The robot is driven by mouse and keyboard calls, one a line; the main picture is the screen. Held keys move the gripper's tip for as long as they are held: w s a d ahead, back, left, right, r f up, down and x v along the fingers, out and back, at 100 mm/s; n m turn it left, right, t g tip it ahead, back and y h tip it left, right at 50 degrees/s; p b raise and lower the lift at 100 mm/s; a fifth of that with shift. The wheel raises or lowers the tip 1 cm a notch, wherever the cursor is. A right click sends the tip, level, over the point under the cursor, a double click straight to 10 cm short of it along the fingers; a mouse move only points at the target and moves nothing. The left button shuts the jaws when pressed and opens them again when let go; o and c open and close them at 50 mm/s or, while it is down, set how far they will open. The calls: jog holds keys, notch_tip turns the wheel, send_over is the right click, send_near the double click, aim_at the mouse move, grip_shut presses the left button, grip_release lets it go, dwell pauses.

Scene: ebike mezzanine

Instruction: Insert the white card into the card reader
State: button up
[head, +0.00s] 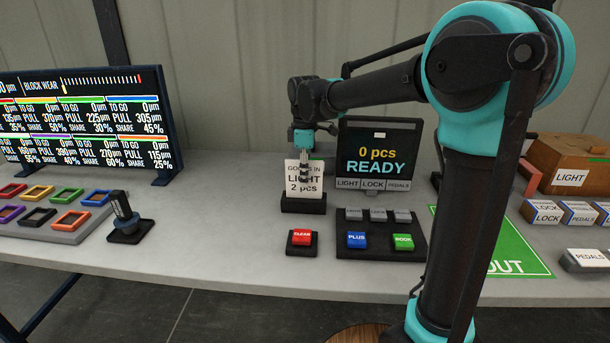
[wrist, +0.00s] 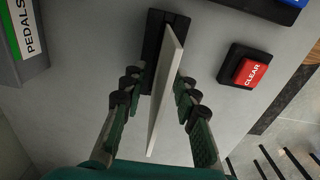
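The white card (head: 292,178), printed "GOODS IN LIGHT 2 pcs", stands upright in a black slotted block (head: 303,205) on the bench. In the wrist view the card (wrist: 165,90) appears edge-on, with its far end at the black block (wrist: 154,45). My gripper (head: 304,172) is over the card from above. In the wrist view its fingers (wrist: 160,88) are on both sides of the card, with a visible gap at the left finger. I cannot tell for certain which device is the card reader. The slot itself is hidden.
A screen (head: 380,153) reading "0 pcs READY" stands behind the card. A red CLEAR button (head: 302,238) is in front, and a button panel (head: 381,246) is to the right. A black upright device (head: 127,222) stands left. Clear bench lies between it and the block.

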jog(key=shift+r, duration=0.1)
notch_tip(320, 180, up, 12)
jog(key=shift+f, duration=0.1)
dwell(0.4)
